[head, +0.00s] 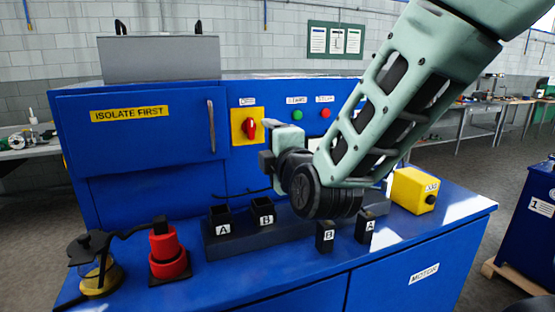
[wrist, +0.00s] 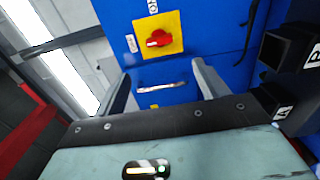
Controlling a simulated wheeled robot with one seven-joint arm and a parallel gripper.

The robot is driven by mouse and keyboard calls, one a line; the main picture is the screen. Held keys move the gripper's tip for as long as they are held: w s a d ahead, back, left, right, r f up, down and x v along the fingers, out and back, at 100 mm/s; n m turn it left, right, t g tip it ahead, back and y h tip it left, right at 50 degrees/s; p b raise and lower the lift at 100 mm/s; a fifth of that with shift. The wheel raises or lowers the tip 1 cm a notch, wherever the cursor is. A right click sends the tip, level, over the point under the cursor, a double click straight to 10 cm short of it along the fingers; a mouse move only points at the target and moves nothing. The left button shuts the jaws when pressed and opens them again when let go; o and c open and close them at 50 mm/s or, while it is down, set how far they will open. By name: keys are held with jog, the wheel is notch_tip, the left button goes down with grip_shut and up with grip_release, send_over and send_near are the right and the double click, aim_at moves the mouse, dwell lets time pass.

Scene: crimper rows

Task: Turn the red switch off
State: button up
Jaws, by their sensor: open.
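The red switch (head: 249,128) is a rotary knob on a yellow plate (head: 236,115) on the front of the blue cabinet. In the head view its handle looks roughly upright, slightly tilted. It also shows in the wrist view (wrist: 158,39), above and beyond the fingertips, with nothing touching it. My gripper (wrist: 163,82) is open and empty, with its two fingers apart. In the head view my gripper (head: 267,160) is just below and right of the switch; its fingers are partly hidden there by the wrist.
A green button (head: 298,115) and a red button (head: 325,113) are right of the switch. The cabinet door handle (head: 211,127) is left. Black lettered blocks (head: 222,219), a red device (head: 168,254) and a yellow box (head: 414,190) stand on the blue bench below.

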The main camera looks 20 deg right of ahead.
jog(key=shift+s+b, duration=1.65)
jog(key=shift+s, duration=0.4)
jog(key=s+a+f+m+g+y, duration=0.4)
jog(key=s+a+f+g+y, duration=0.1)
jog(key=s+a+f+g, duration=0.7)
jog(key=s+d+f+m+g+h, duration=0.2)
jog(key=s+d+f+m+g, duration=0.1)
jog(key=s, duration=0.3)
jog(key=s+d+f+m+g+h, duration=0.2)
jog(key=s+d+f+m+g, duration=0.1)
jog(key=s, duration=0.4)
jog(key=shift+f+m, duration=0.3)
jog(key=shift+f, duration=0.55)
